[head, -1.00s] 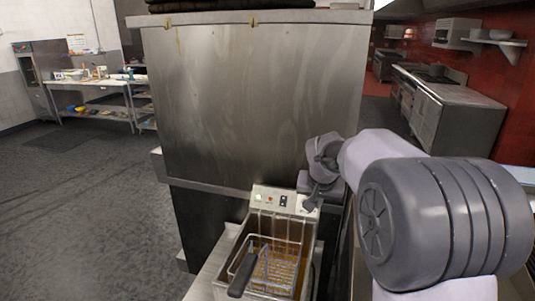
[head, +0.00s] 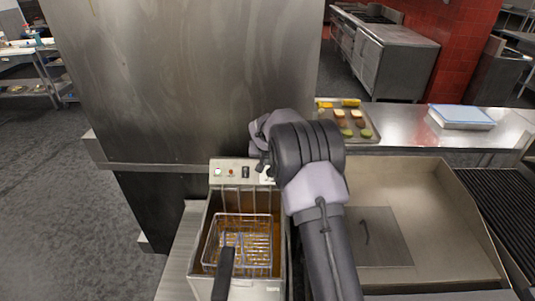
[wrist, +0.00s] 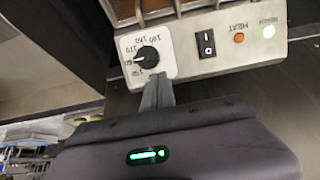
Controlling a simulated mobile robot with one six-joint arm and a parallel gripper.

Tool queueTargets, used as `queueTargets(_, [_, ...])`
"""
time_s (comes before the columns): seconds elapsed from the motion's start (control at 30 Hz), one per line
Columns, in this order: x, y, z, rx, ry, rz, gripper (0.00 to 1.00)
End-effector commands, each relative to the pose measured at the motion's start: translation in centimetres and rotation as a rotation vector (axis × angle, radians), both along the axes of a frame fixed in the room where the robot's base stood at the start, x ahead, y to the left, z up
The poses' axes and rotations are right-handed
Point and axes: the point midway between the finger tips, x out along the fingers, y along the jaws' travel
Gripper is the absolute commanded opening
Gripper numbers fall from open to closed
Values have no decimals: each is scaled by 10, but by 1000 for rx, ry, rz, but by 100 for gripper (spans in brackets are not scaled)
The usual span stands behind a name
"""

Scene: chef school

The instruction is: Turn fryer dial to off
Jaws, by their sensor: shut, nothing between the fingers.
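The fryer (head: 278,292) stands below my arm, with a wire basket (head: 240,240) in its oil. In the wrist view its control panel (wrist: 205,67) appears upside down. The black dial (wrist: 147,58) sits on a white numbered plate, its white mark pointing left in that view. Beside it are a black rocker switch (wrist: 206,43), an orange light and a lit green light. My gripper (wrist: 158,88) is shut and empty, its fingertips just short of the dial; contact cannot be told. In the head view my gripper (head: 263,166) is at the panel's right end, mostly hiding the dial.
A tall steel cabinet (head: 200,80) stands behind the fryer. Right of my arm is a wide steel basin (head: 425,190), then a black grill (head: 505,205). A food tray (head: 366,132) and a blue-topped container (head: 462,116) lie on the back counter. Open floor is left.

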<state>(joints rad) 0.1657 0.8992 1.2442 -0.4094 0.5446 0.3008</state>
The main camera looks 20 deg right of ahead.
Motion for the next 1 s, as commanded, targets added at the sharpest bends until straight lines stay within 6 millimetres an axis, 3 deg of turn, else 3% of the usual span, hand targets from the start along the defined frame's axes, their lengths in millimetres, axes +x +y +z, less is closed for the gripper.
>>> queueTargets(0.2, [-10,5,-11,1,0,1,0])
queueTargets(1.0, [-10,7,-12,-54,21,57,0])
